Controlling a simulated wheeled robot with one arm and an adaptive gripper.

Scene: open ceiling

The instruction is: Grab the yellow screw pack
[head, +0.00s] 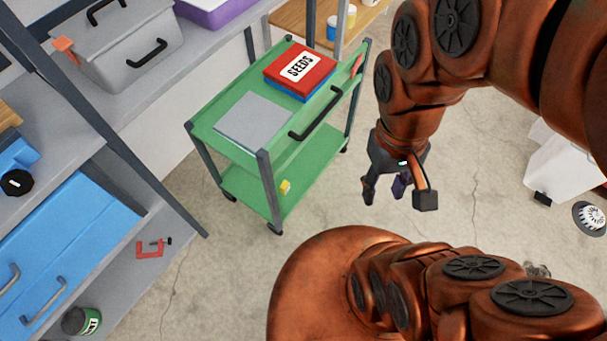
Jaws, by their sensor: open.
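A small yellow pack (285,187) sits on the lower shelf of the green cart (237,186), near the front corner post. It is small in view, so I cannot read any marking on it. My gripper (397,196) hangs over the concrete floor to the right of the cart, pointing down. Its fingers are apart. It is well away from the yellow pack and touches nothing that I can see.
Shelving at left carries a grey toolbox (127,48), a blue drawer unit (62,236), a red clamp (149,249) and a can (81,320). Floor (215,270) before the cart is clear.

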